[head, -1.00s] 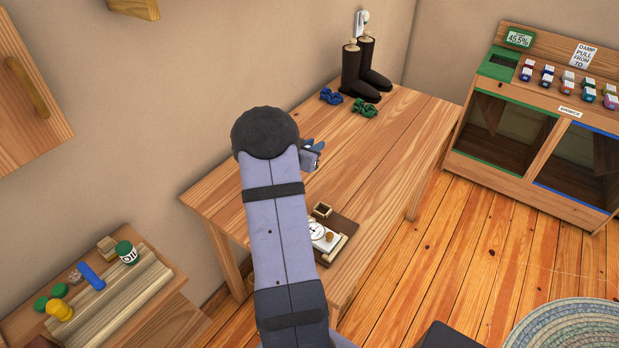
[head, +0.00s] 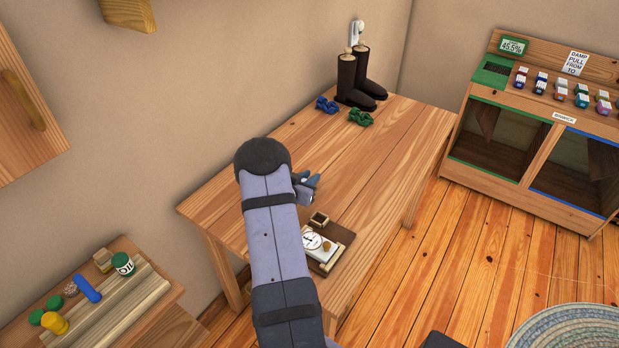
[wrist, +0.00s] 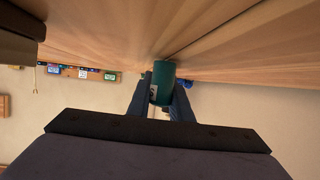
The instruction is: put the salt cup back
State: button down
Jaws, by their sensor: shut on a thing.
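My gripper (head: 306,187) is over the wooden table, left of its middle, behind and above a small tray. In the wrist view my gripper (wrist: 160,98) is shut on a dark green cup (wrist: 163,75) with a small white label, held between the two fingers. The held cup is not clearly visible in the head view, and I cannot read its label. A similar green cup (head: 123,264) with a white label stands on the low stand at the left. The dark tray (head: 343,240) holds a white dial scale (head: 313,241) and a small square wooden box (head: 319,219).
Dark boots (head: 347,80) stand at the table's far end, with a blue bow (head: 327,105) and a green bow (head: 360,117) before them. The stand at left (head: 150,290) holds several small items. A wooden cabinet (head: 530,130) is at right. The table's middle (head: 370,165) is clear.

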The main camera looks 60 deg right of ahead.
jog(key=shift+f, duration=0.1)
jog(key=shift+f, duration=0.15)
jog(key=c, duration=1.6)
grip_release()
jog(key=shift+r, duration=0.25)
jog(key=b+v, duration=0.1)
jog(key=v, duration=1.1)
jog(key=shift+s, duration=0.1)
